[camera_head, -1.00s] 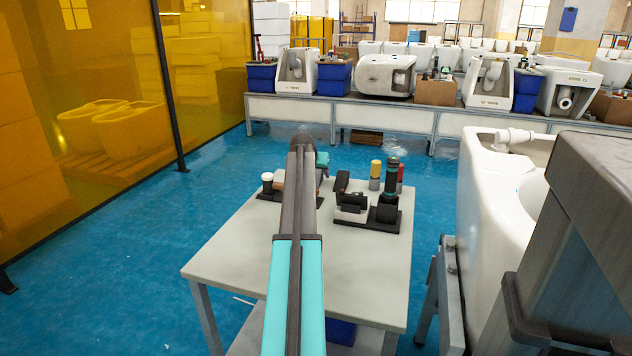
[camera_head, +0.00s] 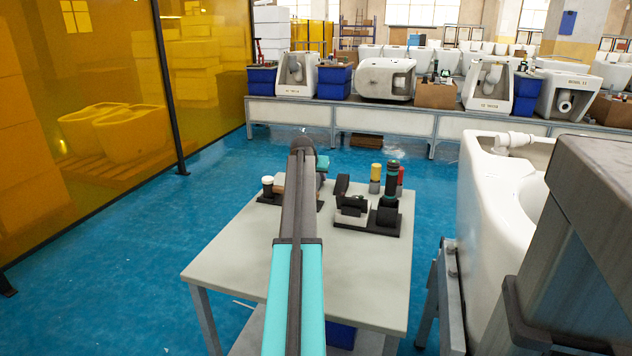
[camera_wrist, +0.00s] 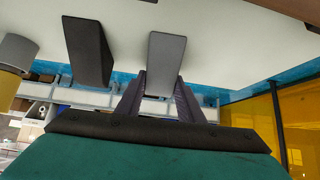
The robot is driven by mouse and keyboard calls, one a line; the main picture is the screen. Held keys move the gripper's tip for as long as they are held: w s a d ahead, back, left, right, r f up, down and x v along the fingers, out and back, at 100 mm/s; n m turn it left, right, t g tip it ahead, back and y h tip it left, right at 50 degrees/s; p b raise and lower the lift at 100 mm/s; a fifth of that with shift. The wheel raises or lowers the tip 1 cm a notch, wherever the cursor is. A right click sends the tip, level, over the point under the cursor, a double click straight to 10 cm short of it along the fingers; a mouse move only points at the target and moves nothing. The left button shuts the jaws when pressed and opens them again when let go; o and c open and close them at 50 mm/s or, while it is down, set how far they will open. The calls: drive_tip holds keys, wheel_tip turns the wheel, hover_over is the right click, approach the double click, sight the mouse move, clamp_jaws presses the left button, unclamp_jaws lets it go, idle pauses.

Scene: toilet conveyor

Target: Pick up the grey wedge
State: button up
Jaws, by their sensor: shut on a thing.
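The grey wedge (camera_wrist: 166,55) shows in the wrist view as a light grey tapering block. My gripper (camera_wrist: 160,82) has one dark finger on each side of it and is shut on it. A darker, near-black wedge (camera_wrist: 88,50) stands to its left in the wrist view, apart from the fingers. In the head view my arm crosses above the table and hides the gripper and the grey wedge. I cannot tell whether the wedge touches the tabletop.
The pale table (camera_head: 240,250) bears a black holder with dark parts (camera_head: 352,208), a yellow-topped cylinder (camera_head: 376,172), a red one (camera_head: 400,178) and a white-topped piece (camera_head: 267,184). A white toilet (camera_head: 490,200) stands close on the right. The table's front left is clear.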

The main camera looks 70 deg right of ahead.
drive_tip(key=shift+r, duration=0.1)
wheel_tip(320, 180, up, 10)
drive_tip(key=p, duration=0.3)
idle(0.3)
